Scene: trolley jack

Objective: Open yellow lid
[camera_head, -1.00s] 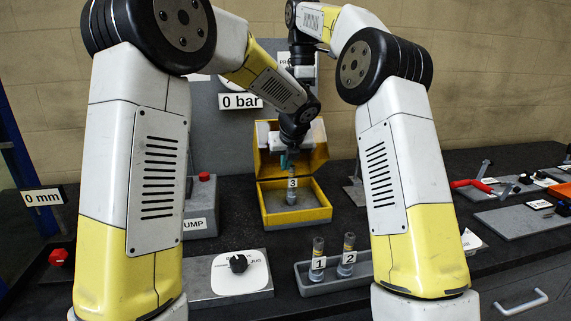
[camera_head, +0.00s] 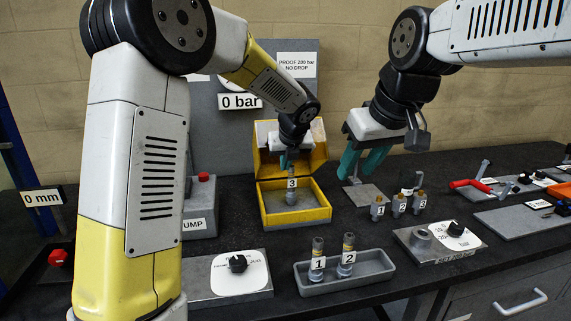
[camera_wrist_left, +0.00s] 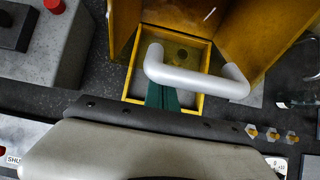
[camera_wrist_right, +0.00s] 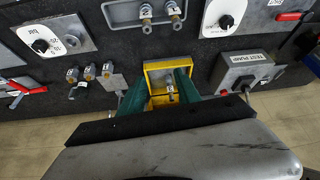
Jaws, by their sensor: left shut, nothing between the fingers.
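The yellow box (camera_head: 325,213) stands at the back middle of the bench. Its yellow lid (camera_head: 268,168) is raised, tilted back behind the tray. A plug labelled 3 (camera_head: 291,185) stands inside the box. My left gripper (camera_head: 287,162) is in front of the raised lid, above the box, with its teal fingers shut and empty. In the left wrist view a grey bar handle (camera_wrist_left: 195,77) crosses over the teal fingers (camera_wrist_left: 163,97); I cannot tell whether they touch it. My right gripper (camera_head: 358,178) is open and empty, right of the box. The right wrist view shows its spread fingers (camera_wrist_right: 160,90).
A grey rack (camera_head: 345,275) holds plugs 1 and 2 in front. Small numbered pieces (camera_head: 398,205) stand to the right. A knob panel (camera_head: 228,275) and pump block (camera_head: 201,205) are at the left. A red-handled tool (camera_head: 472,184) lies further right.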

